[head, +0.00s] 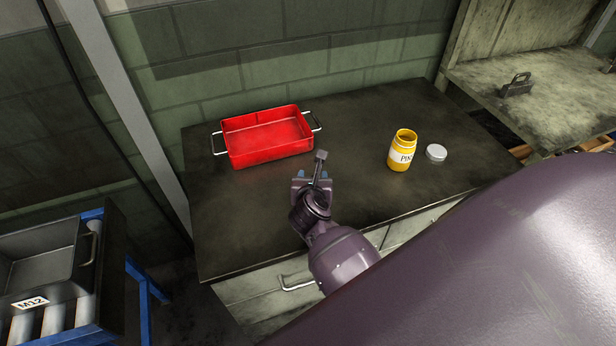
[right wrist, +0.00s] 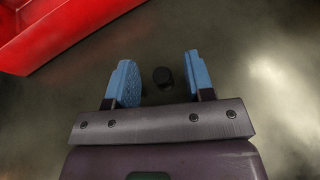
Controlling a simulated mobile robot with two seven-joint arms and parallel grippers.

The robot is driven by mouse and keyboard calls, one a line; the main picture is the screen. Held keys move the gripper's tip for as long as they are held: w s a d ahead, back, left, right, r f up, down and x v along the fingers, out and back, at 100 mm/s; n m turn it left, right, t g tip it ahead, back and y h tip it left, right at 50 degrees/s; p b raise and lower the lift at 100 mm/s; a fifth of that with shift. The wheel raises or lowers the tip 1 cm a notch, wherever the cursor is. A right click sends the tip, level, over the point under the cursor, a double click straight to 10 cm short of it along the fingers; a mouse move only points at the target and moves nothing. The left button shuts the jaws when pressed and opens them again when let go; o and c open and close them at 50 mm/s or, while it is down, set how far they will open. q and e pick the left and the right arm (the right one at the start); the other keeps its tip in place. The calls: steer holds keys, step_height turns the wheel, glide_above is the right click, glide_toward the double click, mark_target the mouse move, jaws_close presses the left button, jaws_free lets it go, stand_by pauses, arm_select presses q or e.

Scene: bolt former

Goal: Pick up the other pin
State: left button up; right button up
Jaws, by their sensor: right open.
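My right gripper (head: 313,174) is low over the dark bench, and its two blue fingers are apart. In the right wrist view a short dark pin (right wrist: 162,76) shows between the open fingers, with a gap on each side. In the head view a grey, block-headed piece with a thin shaft (head: 321,155) shows at the fingertips; I cannot tell whether it is the same pin. A yellow jar (head: 402,152) with a white label starting "PIN" stands open to the right. My left gripper is out of view.
A red tray with metal handles (head: 268,150) sits behind the gripper, and its edge shows in the right wrist view (right wrist: 50,35). A silver lid (head: 436,152) lies beside the jar. The bench (head: 230,225) is clear at its front left.

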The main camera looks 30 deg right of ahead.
steer(key=shift+s, duration=0.15)
steer(key=shift+s+r, duration=0.1)
steer(key=shift+c, duration=0.8)
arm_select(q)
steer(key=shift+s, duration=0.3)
arm_select(e)
jaws_close()
